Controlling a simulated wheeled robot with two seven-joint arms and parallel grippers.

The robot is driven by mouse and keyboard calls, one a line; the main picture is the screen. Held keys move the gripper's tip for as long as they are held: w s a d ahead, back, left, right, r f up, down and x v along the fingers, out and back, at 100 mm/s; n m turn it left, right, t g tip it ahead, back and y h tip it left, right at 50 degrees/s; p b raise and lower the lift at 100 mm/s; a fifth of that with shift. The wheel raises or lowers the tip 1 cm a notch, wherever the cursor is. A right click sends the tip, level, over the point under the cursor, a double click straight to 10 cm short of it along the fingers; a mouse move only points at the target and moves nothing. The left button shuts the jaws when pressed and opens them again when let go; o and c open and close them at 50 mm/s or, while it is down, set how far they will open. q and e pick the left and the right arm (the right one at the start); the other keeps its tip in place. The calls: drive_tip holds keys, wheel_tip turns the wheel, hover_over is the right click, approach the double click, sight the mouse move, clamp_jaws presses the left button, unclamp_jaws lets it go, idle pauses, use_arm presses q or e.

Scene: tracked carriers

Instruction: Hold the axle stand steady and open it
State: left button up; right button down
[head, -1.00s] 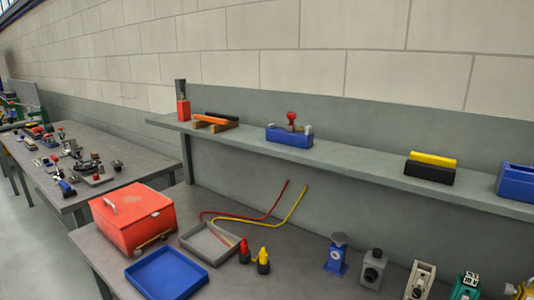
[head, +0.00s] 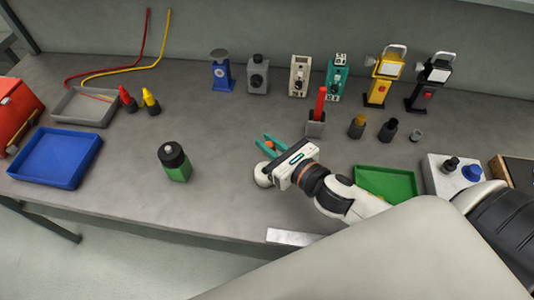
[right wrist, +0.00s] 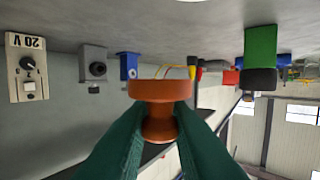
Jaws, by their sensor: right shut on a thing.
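My right gripper (head: 264,147) reaches in from the right over the front middle of the bench. Its green fingers are shut on a small orange-brown spool-shaped piece (right wrist: 160,94) with a wide flat end; in the head view it shows as a small orange spot (head: 270,144) between the fingers. I cannot tell for sure which thing is the axle stand. A blue stand with a dark round top (head: 221,72) is upright at the back of the bench, apart from my gripper. My left gripper is not in view.
A green jar with a black lid (head: 174,162) stands left of my gripper. A blue tray (head: 55,157) and grey tray (head: 85,107) lie at the left. A red-handled tool in a grey holder (head: 317,122) stands behind my gripper; a green tray (head: 386,183) lies right.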

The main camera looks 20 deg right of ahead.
drive_tip(key=shift+f, duration=1.85)
drive_tip(key=shift+f, duration=0.1)
drive_tip(key=shift+f+b, duration=0.5)
drive_tip(key=shift+b, duration=0.05)
drive_tip(key=c, duration=1.3)
unclamp_jaws()
drive_tip(key=shift+c, duration=0.2)
drive_tip(key=shift+r, duration=0.1)
